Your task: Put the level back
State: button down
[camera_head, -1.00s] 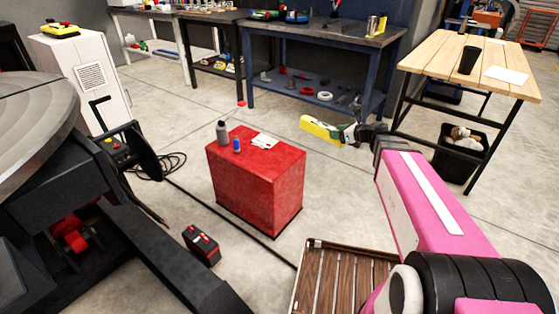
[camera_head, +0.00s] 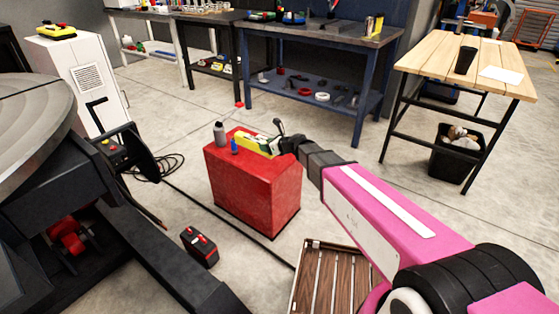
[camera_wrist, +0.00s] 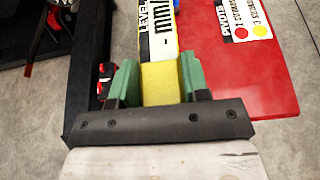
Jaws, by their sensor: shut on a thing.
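The level (camera_head: 257,145) is a yellow bar with a white and black label reading "LEVEL" (camera_wrist: 158,38). My gripper (camera_head: 277,147) is shut on its near end, and the green fingers (camera_wrist: 160,82) press its sides in the wrist view. The level is over the top of the red cabinet (camera_head: 256,193). I cannot tell whether it touches the top. In the wrist view its far end runs out of the frame.
A grey bottle (camera_head: 221,133) and a blue bottle (camera_head: 234,147) stand on the cabinet, left of the level. A white card with red and yellow dots (camera_wrist: 243,18) lies on the red top. The tilting positioner (camera_head: 35,115) is at left. A wooden slatted platform (camera_head: 330,280) lies in front.

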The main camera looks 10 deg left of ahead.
jog(key=w+d+f, duration=0.4)
jog(key=w+d, duration=0.1)
jog(key=w+d+f, duration=0.2)
jog(key=w, duration=0.1)
jog(key=shift+d+f, duration=0.35)
jog(key=shift+d, duration=0.05)
jog(key=shift+f, duration=2)
jog(key=shift+f, duration=0.2)
jog(key=c, duration=0.6)
grip_release()
jog(key=shift+r, duration=0.15)
